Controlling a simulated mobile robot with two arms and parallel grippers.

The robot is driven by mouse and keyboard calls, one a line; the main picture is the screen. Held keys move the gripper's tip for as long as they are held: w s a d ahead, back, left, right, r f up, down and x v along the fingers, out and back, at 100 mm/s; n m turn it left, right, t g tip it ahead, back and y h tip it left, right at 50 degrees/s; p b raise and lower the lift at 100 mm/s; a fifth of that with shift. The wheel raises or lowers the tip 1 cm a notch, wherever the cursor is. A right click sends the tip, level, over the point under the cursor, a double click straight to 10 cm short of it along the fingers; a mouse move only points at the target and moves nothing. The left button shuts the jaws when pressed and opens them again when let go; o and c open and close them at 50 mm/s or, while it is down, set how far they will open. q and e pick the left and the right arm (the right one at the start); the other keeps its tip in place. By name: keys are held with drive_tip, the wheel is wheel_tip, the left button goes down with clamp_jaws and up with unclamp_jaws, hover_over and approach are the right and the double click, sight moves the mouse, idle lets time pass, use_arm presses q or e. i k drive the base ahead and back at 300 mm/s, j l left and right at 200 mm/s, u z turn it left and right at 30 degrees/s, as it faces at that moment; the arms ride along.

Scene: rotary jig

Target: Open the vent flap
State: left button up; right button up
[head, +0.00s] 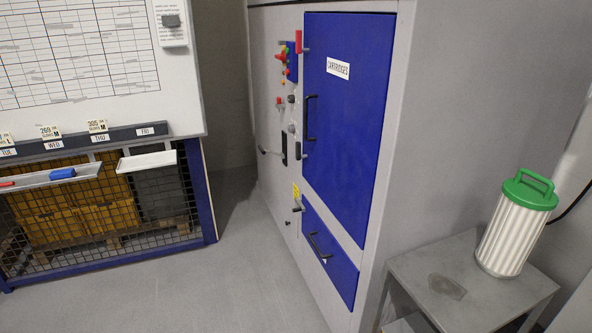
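A tall grey cabinet (425,100) stands in the middle, with a large blue door (360,140) labelled "CARTRIDGES". The door looks shut and has a black bar handle (311,118) on its left side. Below it is a smaller blue panel (342,276) with a slanted black handle (319,246); it lies flush and looks shut. I cannot tell for sure whether this lower panel is the vent flap. A small dark lever (297,209) sits left of it, under a yellow label (296,191). Neither of my grippers is in view.
Switches and a red-and-blue control box (291,62) line the cabinet's left strip. A white ribbed canister with a green lid (515,225) stands on a grey metal table (405,270) at right. A mesh-fronted rack (80,215) is at left. Floor (215,285) between is clear.

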sight(292, 218)
drive_tip(key=i+j+z, duration=0.1)
drive_tip(key=i+j, duration=0.35)
drive_tip(key=i, duration=0.25)
drive_tip(key=i+j+z, duration=0.1)
drive_tip(key=i+j, duration=0.4)
drive_tip(key=i, duration=0.2)
